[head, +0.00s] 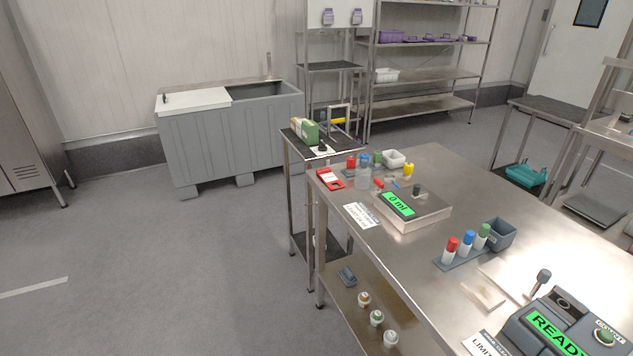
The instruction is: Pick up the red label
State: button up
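A flat red piece with a white patch (331,179) lies near the far left corner of the steel table (432,168); it looks like the red label, but its print is too small to read. A smaller red piece (379,183) lies to its right, beside the scale. Close behind the flat red piece stand a red-capped container (351,162) and a clear bottle with a blue cap (362,176). My gripper is not in view.
A scale with a green "0 ml" display (398,204) stands on the table. Red-, blue- and green-capped tubes (467,246), a grey bin (500,233) and a "READY" device (560,330) are nearer. A small side table (318,150) adjoins. Floor at left (150,260) is clear.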

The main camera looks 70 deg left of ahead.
aim_at(326, 175)
jog(key=k+u, duration=0.1)
jog(key=u, duration=0.25)
jog(key=k+u, duration=0.1)
jog(key=u, duration=0.25)
jog(key=k+j+u, duration=0.1)
jog(key=u, duration=0.25)
jog(key=l+u, duration=0.65)
jog(key=u, duration=0.15)
jog(key=l+u, duration=0.3)
jog(key=u, duration=0.15)
jog(key=i, duration=0.45)
